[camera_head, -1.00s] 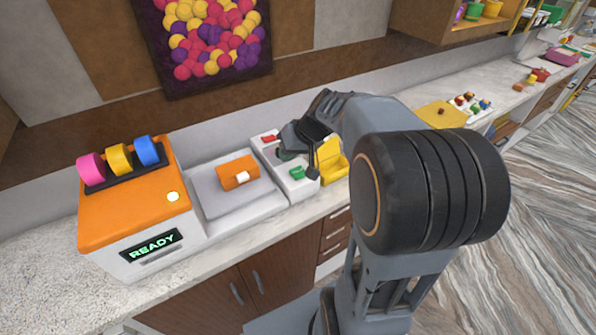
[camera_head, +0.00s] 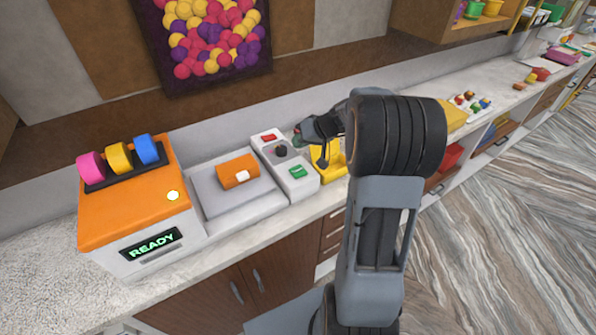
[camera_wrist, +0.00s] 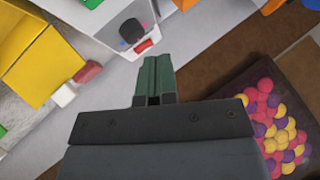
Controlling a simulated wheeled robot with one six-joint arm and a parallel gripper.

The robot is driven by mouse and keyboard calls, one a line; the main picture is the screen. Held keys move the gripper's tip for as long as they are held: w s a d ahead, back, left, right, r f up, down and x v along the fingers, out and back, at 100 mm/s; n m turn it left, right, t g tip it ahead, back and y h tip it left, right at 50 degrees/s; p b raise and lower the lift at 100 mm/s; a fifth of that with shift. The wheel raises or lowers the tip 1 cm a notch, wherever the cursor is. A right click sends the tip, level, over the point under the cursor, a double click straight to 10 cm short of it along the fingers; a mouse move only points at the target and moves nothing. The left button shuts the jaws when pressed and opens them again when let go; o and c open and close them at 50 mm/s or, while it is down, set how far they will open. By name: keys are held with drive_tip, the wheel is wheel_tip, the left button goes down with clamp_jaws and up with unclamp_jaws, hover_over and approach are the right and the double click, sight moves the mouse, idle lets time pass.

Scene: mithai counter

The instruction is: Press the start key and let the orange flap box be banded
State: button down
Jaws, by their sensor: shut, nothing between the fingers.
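The orange flap box (camera_head: 237,171), with a white flap or label at its front, lies on the grey plate (camera_head: 225,204) beside the banding machine (camera_head: 133,207). The machine's display (camera_head: 151,244) reads READY, and a small yellowish light (camera_head: 173,196) glows on its top. The key panel (camera_head: 272,158) has a green key (camera_head: 297,171), a black knob (camera_head: 281,151) and a red key (camera_head: 268,138). My gripper (camera_head: 299,138) is shut and empty, by the panel's rear right side. In the wrist view its green fingertips (camera_wrist: 151,66) are close to the red key (camera_wrist: 143,46), apparently apart.
A yellow stand (camera_head: 330,162) is right of the panel, partly hidden by my arm. Pink, yellow and blue rolls (camera_head: 118,158) top the machine. Farther right on the counter are a yellow board (camera_head: 453,115) and small coloured items (camera_head: 470,103). The wall rises close behind.

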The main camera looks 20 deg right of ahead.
drive_tip(key=b, duration=0.3)
hover_over(299, 170)
wheel_tip(299, 170, down, 7)
drive_tip(key=shift+d+r, duration=0.1)
drive_tip(key=shift+r, duration=0.05)
drive_tip(key=shift+f+b, duration=0.6)
drive_tip(key=shift+b, duration=0.2)
